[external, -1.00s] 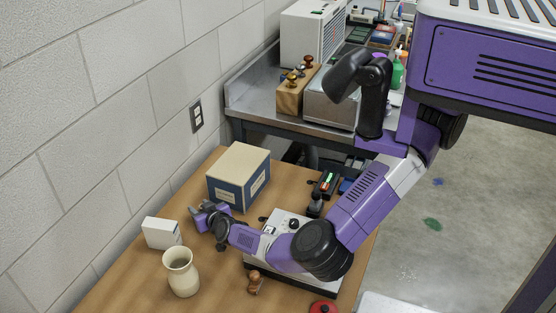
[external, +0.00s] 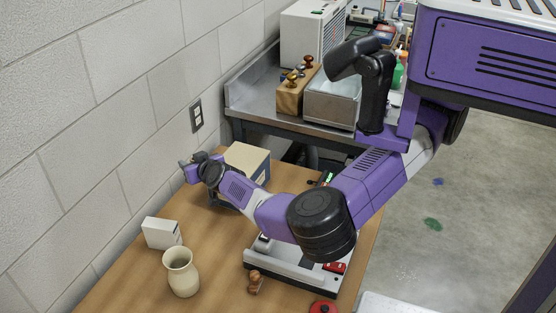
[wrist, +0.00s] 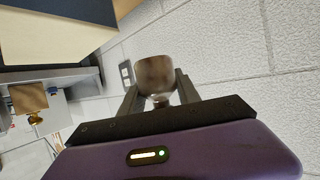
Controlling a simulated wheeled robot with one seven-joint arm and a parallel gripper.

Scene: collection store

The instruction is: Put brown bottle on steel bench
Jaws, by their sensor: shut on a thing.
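In the wrist view my gripper (wrist: 158,98) is shut on the brown bottle (wrist: 155,72), whose rounded brown body shows between the two fingers. In the external view my gripper (external: 187,169) is raised above the wooden table, at the left of the blue and cream box. The bottle is too small and covered to make out there. The steel bench (external: 243,92) stands at the back, beyond the wooden table, with a raised rim along the wall.
The blue and cream box (external: 246,158) is partly behind my wrist. A white box (external: 161,233), a cream vase (external: 181,272) and a stamp (external: 255,282) stand on the wooden table (external: 125,275). The bench holds a wooden stamp block (external: 291,98), a steel basin (external: 331,106) and a white cabinet (external: 305,40).

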